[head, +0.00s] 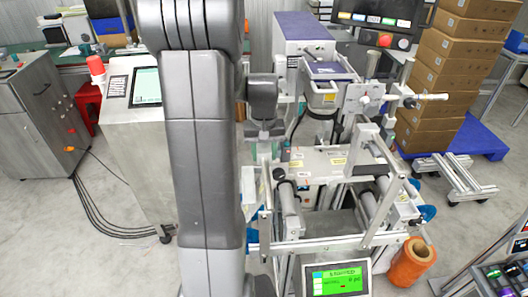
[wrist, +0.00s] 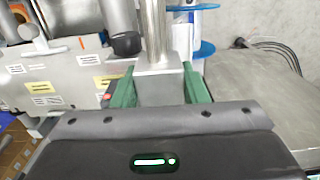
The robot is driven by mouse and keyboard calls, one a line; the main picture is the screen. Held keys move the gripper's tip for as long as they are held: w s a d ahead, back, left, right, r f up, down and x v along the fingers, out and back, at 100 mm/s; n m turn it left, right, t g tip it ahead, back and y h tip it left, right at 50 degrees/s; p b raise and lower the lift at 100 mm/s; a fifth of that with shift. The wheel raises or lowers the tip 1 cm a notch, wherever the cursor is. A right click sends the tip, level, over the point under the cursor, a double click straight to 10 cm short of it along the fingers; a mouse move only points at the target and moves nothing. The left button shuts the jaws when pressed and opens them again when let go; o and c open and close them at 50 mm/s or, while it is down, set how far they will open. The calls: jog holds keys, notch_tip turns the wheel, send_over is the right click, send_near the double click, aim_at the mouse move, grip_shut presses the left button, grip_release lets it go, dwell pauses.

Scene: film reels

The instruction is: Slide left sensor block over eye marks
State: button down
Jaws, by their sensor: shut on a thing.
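In the wrist view my gripper (wrist: 158,84) has its green fingers on both sides of a grey metal block, which I take as the left sensor block (wrist: 160,93). The fingers are shut on it. A shiny upright metal post (wrist: 153,35) rises from the block. In the head view my gripper (head: 265,128) is left of the machine's metal plate (head: 340,168), and my arm hides part of that area. The block is hard to make out there. I cannot pick out eye marks in either view.
A screen with green display (head: 337,279) stands at the machine's front, with an orange roll (head: 411,262) to its right. Rails and rollers (head: 290,212) fill the machine's front. A grey cabinet (head: 138,140) stands left, stacked cartons (head: 445,75) at the back right.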

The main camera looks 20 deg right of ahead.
aim_at(266, 168)
jog(key=s, duration=0.2)
jog(key=s+a, duration=0.1)
jog(key=s, duration=0.1)
jog(key=s+b, duration=0.1)
jog(key=s, duration=0.1)
jog(key=shift+s+a, duration=0.2)
jog(key=shift+a, duration=0.15)
jog(key=c, duration=0.8)
grip_release()
jog(key=shift+c, duration=0.2)
jog(key=shift+r, duration=0.15)
notch_tip(266, 168, up, 14)
jog(key=shift+f, duration=0.2)
